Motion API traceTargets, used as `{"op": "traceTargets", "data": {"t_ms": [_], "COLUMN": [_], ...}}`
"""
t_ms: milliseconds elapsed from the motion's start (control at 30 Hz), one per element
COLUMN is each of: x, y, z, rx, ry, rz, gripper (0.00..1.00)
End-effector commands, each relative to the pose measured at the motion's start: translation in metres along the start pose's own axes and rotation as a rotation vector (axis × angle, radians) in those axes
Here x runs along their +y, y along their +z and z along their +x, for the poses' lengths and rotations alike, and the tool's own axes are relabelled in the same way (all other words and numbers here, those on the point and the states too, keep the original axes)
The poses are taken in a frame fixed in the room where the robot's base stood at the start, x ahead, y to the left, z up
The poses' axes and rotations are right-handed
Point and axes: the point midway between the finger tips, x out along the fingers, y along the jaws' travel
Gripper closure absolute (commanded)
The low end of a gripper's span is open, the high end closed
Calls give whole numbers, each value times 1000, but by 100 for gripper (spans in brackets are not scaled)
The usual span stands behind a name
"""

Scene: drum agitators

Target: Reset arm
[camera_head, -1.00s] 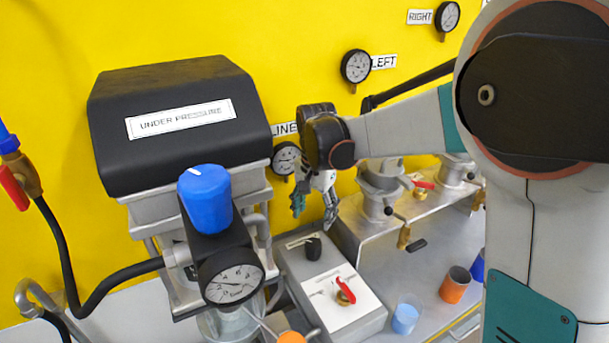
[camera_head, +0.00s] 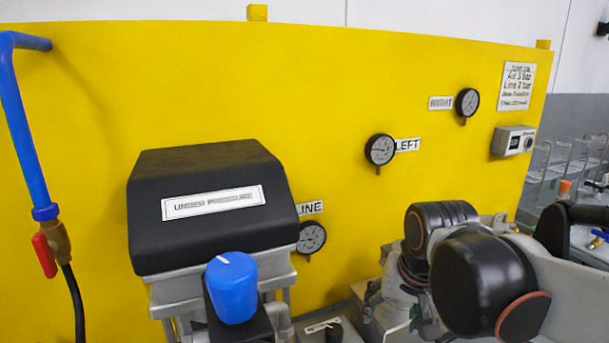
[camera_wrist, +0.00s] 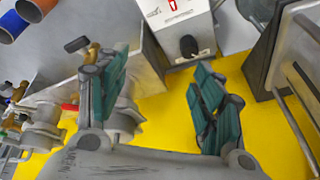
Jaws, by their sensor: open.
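My gripper (camera_wrist: 163,75) is open and empty in the wrist view, with its two teal-padded fingers wide apart. Between and beyond them are the yellow wall panel and the grey control box (camera_wrist: 180,28) with a black knob (camera_wrist: 189,47); neither is between the pads in a grip. In the head view my arm is folded low at the right, and its dark joints hide most of the gripper.
The black-covered unit labelled "UNDER PRESSURE" (camera_head: 200,235), with a blue knob (camera_head: 232,288), stands left of my arm. Gauges (camera_head: 380,149) sit on the yellow wall (camera_head: 300,90) behind. A blue pipe with a red-handled valve (camera_head: 44,255) is at far left. Cups (camera_wrist: 34,9) show in the wrist view.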

Motion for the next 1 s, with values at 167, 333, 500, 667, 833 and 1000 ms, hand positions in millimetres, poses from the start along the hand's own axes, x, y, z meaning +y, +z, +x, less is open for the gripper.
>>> {"op": "traceTargets", "data": {"t_ms": [167,333,500,667,833,1000], "x": [22,39,53,60,61,61], "y": [28,54,74,84,86,86], "z": [-13,-19,-20,-19,-19,-19], "rx": [77,153,217,251,261,260], "ry": [-11,-14,-9,-4,-2,-2], "rz": [-76,-151,-214,-249,-260,-260], "gripper": [39,39,39,39,39,39]}}
